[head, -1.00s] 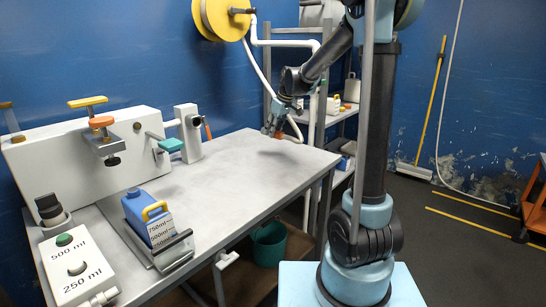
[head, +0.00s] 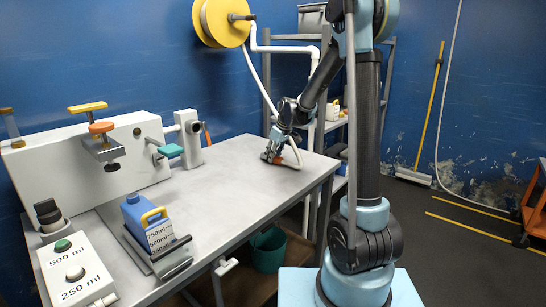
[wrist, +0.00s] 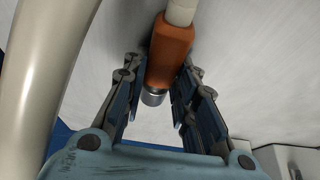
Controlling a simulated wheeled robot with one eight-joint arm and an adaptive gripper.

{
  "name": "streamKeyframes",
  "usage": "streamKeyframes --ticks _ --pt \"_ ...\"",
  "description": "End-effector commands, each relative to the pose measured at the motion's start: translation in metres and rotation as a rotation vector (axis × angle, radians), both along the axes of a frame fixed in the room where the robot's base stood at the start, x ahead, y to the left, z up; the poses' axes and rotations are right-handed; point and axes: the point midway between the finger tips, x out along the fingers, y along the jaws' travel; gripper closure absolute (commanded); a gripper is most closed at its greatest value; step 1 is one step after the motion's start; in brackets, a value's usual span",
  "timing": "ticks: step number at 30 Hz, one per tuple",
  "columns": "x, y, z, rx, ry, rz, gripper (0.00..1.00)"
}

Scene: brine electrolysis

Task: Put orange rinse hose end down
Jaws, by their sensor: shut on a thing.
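The orange rinse hose end (wrist: 170,52) sits between the two fingers of my gripper (wrist: 158,72) in the wrist view, with a metal tip pointing back toward the palm. My gripper is shut on it. In the head view, my gripper (head: 271,156) is low at the far right part of the grey table (head: 235,180). The pale hose (head: 295,152) curves up from it. The hose end is mostly hidden there, and I cannot tell whether it touches the tabletop.
A yellow hose reel (head: 222,20) hangs on the blue wall. A white apparatus with clamps (head: 85,150) and a blue jug (head: 143,218) in a holder stand at the left. The table middle is clear. A shelf rack (head: 340,125) stands behind the table's far end.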

Motion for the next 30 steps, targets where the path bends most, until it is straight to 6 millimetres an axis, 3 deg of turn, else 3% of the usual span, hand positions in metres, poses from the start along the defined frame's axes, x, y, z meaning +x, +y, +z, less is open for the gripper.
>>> streamKeyframes --ticks 3,4,6,20,30 --pt "0.0 0.0 -0.001 0.0 0.0 0.0 1.0" --pt "0.0 0.0 -0.001 0.0 0.0 0.0 0.69" --pt "0.0 -0.001 -0.001 0.0 0.0 -0.001 0.53" --pt "0.0 -0.003 0.005 0.0 0.0 -0.002 0.53" --pt "-0.012 -0.017 0.049 0.0 0.0 -0.003 0.53"
